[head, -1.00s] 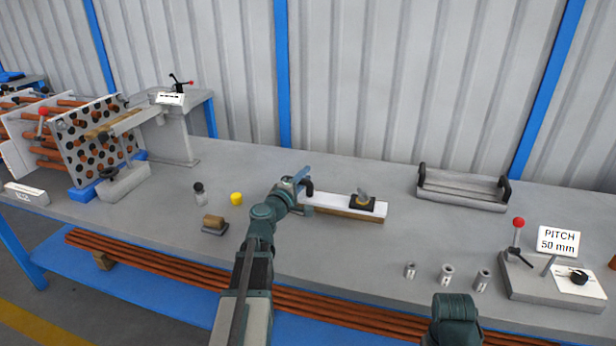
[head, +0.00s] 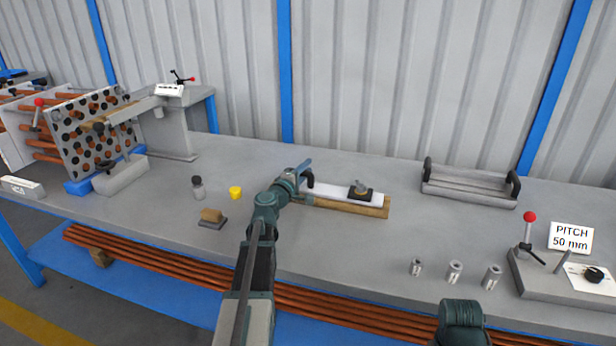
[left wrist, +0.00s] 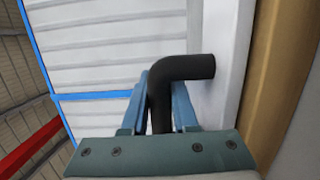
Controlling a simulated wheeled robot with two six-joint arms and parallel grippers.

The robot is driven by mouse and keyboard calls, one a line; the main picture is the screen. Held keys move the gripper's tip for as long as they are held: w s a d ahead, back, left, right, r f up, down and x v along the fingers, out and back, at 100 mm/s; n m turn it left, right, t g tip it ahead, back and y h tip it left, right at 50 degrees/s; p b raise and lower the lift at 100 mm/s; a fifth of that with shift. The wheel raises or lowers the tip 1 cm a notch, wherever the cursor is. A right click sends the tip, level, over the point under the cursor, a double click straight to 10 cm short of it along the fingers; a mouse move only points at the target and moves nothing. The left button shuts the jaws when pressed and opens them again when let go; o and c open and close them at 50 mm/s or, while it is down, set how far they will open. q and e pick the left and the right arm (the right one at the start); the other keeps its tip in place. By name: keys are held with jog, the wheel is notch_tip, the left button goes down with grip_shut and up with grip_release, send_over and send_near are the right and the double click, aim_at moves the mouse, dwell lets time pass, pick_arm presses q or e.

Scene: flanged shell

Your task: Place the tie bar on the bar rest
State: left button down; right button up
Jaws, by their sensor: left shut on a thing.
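My left gripper (head: 305,176) is at the left end of a long board with a white top (head: 330,193) and a wooden edge. In the left wrist view, its two blue fingers (left wrist: 160,100) are shut on a black bent rod (left wrist: 188,68), whose short leg points right, over or against the white surface. I cannot tell whether the rod is joined to the board. No part is clearly marked as the tie bar or the bar rest. A grey tray-like holder with black ends (head: 468,189) stands at the back right. My right gripper is not in view.
A black block with a grey knob (head: 360,189) sits on the board. A tube bundle (head: 95,135) is at the left. Bench between board and holder is clear.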

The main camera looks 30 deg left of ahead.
pick_arm(q)
jog(key=shift+f, duration=0.1)
jog(key=c, duration=0.7)
grip_release()
jog(key=s, duration=1.2)
jog(key=shift+d, duration=0.35)
